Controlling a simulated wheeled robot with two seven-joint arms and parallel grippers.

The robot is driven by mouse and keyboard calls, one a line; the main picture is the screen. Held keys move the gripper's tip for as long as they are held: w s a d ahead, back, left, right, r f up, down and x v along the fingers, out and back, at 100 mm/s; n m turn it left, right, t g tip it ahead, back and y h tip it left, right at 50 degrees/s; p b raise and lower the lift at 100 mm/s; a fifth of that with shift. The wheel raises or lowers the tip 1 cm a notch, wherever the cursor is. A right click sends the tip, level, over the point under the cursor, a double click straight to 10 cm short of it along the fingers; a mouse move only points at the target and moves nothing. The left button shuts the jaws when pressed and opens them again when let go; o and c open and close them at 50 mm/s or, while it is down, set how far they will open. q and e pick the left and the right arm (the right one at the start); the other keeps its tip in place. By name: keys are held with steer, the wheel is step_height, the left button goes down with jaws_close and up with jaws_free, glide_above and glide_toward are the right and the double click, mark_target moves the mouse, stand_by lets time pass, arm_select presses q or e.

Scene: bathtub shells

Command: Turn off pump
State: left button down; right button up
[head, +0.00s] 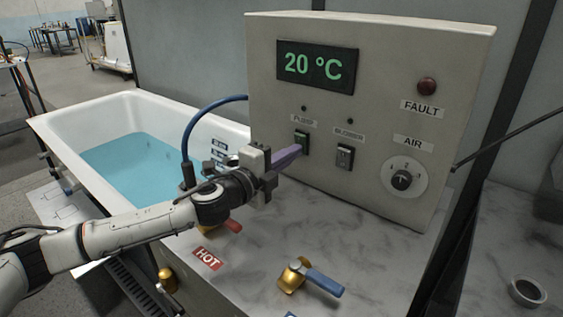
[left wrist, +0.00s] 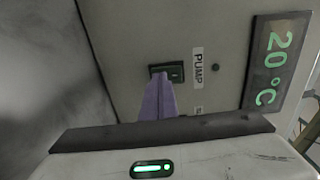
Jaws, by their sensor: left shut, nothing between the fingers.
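The pump switch (head: 302,138) is a dark rocker under the PUMP label on the grey control box (head: 380,60). My left gripper (head: 298,150) is shut and empty, with its purple fingers pointing at the lower part of the switch. In the left wrist view the fingertips (left wrist: 160,84) overlap the switch (left wrist: 176,72) and hide part of it. I cannot tell whether they touch it. The small lamp (head: 304,108) above the PUMP label looks dark. My right gripper is not in view.
The BLOWER switch (head: 345,157) sits just right of the pump switch. The AIR knob (head: 402,180) and red FAULT lamp (head: 427,86) are further right. A water-filled tub (head: 70,125) stands left. A blue-handled valve (head: 322,282) and red HOT label (head: 207,258) are on the counter.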

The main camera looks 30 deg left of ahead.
arm_select(q)
step_height(320, 180, up, 10)
steer(key=p, duration=0.2)
steer(key=shift+r+p, duration=0.1)
steer(key=shift+p, duration=0.2)
stand_by(0.5)
